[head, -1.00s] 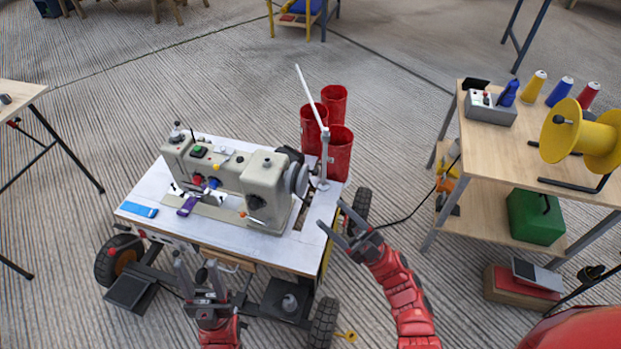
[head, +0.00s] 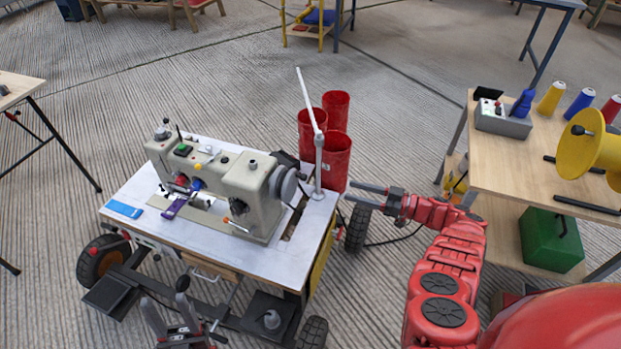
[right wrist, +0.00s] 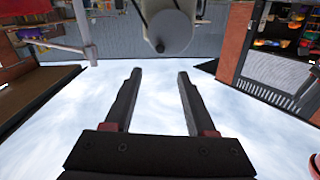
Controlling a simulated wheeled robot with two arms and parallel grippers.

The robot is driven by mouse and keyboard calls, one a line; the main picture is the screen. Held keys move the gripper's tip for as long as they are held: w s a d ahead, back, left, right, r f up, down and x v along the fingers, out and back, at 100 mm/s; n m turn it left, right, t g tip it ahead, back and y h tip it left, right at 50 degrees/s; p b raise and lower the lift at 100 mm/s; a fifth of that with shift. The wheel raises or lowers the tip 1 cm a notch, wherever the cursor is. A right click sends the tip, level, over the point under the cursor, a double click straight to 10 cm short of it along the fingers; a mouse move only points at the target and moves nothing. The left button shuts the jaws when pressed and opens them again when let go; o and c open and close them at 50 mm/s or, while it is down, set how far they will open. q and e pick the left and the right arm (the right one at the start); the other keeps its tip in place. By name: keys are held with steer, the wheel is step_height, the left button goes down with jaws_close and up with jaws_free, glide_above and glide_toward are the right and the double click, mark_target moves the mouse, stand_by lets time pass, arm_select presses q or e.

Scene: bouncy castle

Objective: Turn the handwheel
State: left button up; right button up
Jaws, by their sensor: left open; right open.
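The handwheel (head: 287,187) is a grey disc on the right end of a cream sewing machine (head: 225,192), which stands on a white-topped wheeled table (head: 130,190). In the right wrist view the handwheel (right wrist: 170,32) shows at the top centre, beyond the fingertips. My right gripper (head: 350,192) is open and empty, right of the table, its fingers pointing left toward the handwheel with a clear gap. It also shows in the right wrist view (right wrist: 158,75). My left gripper (head: 166,298) is open and empty in front of the table, low in the view.
A grey post with a white rod (head: 318,165) stands on the table between the handwheel and my right gripper. Red bins (head: 336,160) stand behind it. A wooden bench (head: 530,160) with a yellow spool (head: 598,150) is on the right. A blue item (head: 124,209) lies at the table's left.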

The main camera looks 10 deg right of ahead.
glide_toward(290, 186)
steer(key=w+a, duration=0.2)
steer(key=w, duration=0.4)
steer(key=shift+w+d, duration=0.1)
jaws_close()
